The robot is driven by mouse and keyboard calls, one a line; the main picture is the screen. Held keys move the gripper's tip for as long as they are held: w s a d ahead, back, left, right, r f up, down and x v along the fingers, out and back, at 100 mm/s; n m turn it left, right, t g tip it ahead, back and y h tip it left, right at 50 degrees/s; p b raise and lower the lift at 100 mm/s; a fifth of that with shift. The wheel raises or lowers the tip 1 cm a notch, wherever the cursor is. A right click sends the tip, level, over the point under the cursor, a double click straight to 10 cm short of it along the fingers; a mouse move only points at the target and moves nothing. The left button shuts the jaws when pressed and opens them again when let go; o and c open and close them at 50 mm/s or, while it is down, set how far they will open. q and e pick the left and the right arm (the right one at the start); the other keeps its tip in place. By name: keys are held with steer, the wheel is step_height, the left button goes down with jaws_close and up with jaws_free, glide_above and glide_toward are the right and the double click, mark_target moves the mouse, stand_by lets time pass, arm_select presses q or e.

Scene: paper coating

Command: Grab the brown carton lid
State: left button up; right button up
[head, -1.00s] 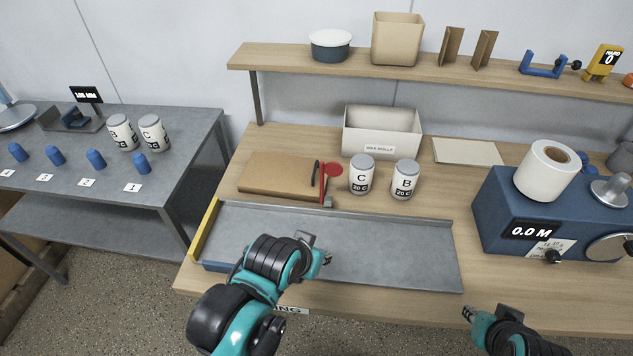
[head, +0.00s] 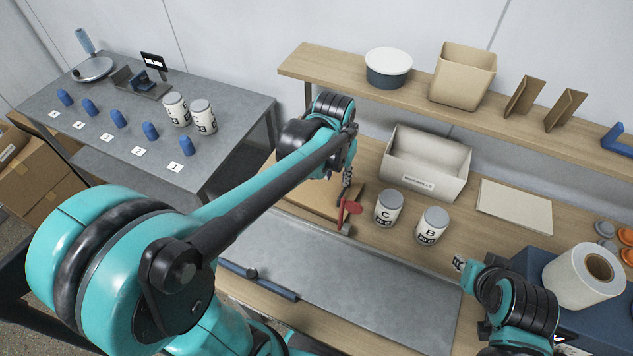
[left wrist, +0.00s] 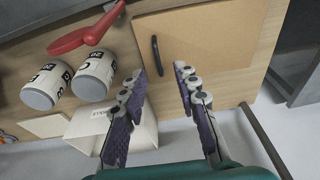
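A flat brown piece with a dark handle lies on the wooden table, partly hidden under my left arm in the head view. I take this brown flat piece (head: 310,202) to be the carton lid. In the left wrist view the brown piece (left wrist: 205,40) lies beyond my fingers, its dark handle (left wrist: 157,55) near the left fingertip. My left gripper (left wrist: 160,75) is open and empty, its fingers apart over the piece's edge; it also shows in the head view (head: 347,182). My right gripper (head: 458,264) is near the tray's right end; its opening is unclear.
Behind is a white bin (head: 428,160). A grey tray (head: 370,285) lies in front. The shelf (head: 330,82) overhangs the back.

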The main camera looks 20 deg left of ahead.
arm_select(q)
steer(key=g, duration=0.2)
glide_above(344, 189)
step_height(344, 189, down, 4)
steer(key=shift+f+p, duration=0.1)
steer(key=shift+p, duration=0.3)
steer(key=shift+w+d+f, duration=0.1)
steer(key=shift+w+f, duration=0.2)
steer(key=shift+f, duration=0.35)
step_height(344, 189, down, 3)
steer(key=shift+r+b, duration=0.1)
steer(key=shift+b, duration=0.3)
steer(key=f, duration=0.1)
steer(key=f+b, duration=0.1)
steer(key=f, duration=0.1)
steer(key=f+b, duration=0.1)
steer(key=f, duration=0.1)
steer(key=shift+s, duration=0.3)
jaws_close()
